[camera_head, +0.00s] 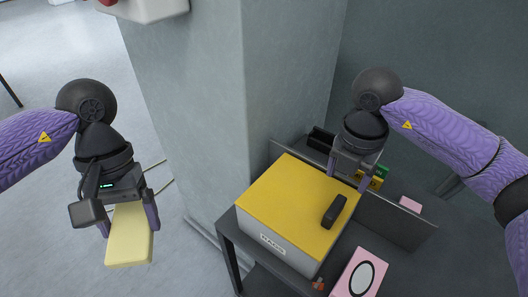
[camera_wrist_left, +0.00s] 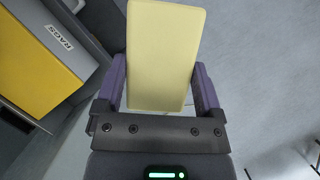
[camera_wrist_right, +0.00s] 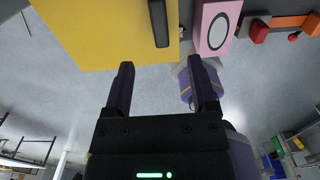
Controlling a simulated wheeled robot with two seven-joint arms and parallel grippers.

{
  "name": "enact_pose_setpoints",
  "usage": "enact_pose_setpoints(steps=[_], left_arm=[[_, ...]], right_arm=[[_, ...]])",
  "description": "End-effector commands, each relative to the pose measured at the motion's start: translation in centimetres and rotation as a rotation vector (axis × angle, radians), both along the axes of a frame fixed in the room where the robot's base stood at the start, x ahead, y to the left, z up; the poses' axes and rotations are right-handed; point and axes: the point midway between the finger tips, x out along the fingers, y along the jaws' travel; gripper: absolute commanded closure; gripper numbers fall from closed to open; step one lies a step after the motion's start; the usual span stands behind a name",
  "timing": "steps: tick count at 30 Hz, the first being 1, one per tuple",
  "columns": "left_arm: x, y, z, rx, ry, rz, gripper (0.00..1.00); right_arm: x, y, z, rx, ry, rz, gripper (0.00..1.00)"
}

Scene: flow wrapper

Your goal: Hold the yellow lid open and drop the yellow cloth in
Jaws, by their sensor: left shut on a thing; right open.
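The yellow cloth (camera_head: 130,240) is a pale yellow slab held between the fingers of my left gripper (camera_head: 128,215), left of the table and above the floor. It fills the jaws in the left wrist view (camera_wrist_left: 163,55). The yellow lid (camera_head: 292,200) lies closed on a grey-white bin (camera_head: 280,246) labelled RAGS. A black handle (camera_head: 335,211) stands on the lid near its right edge. My right gripper (camera_head: 348,182) is open and empty, above the lid's far right corner. In the right wrist view the lid (camera_wrist_right: 100,30) and handle (camera_wrist_right: 159,22) show beyond the fingers.
A pink box with a white oval (camera_head: 360,275) stands right of the bin on the dark table. A low grey panel (camera_head: 395,222) runs behind, with green and yellow items (camera_head: 376,176) and a small pink block (camera_head: 410,204) beyond it. A grey pillar (camera_head: 200,100) rises behind the bin.

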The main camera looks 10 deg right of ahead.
Motion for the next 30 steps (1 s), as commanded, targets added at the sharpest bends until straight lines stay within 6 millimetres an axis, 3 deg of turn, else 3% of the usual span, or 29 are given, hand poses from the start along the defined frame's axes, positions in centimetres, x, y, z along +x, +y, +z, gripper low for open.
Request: enact_pose_setpoints(steps=[3,10,15,23,30], left_arm=[[0.0,0.0,-1.2,0.000,0.004,0.000,0.68],[0.1,0.0,-2.6,0.000,0.009,0.000,0.68],[0.1,0.0,-3.0,0.000,0.010,0.000,0.68],[0.1,0.0,-2.9,0.000,0.010,0.000,0.68],[0.1,0.0,-2.9,0.000,0.010,0.000,0.68]], right_arm=[[-0.1,0.0,-3.5,0.002,0.007,0.002,0.26],[-0.1,0.1,-8.7,0.005,0.004,0.005,0.26],[-0.1,0.2,-10.2,0.006,0.002,0.005,0.26],[0.0,0.2,-10.3,0.006,0.000,0.006,0.26],[0.0,0.2,-10.3,0.006,0.000,0.006,0.75]])
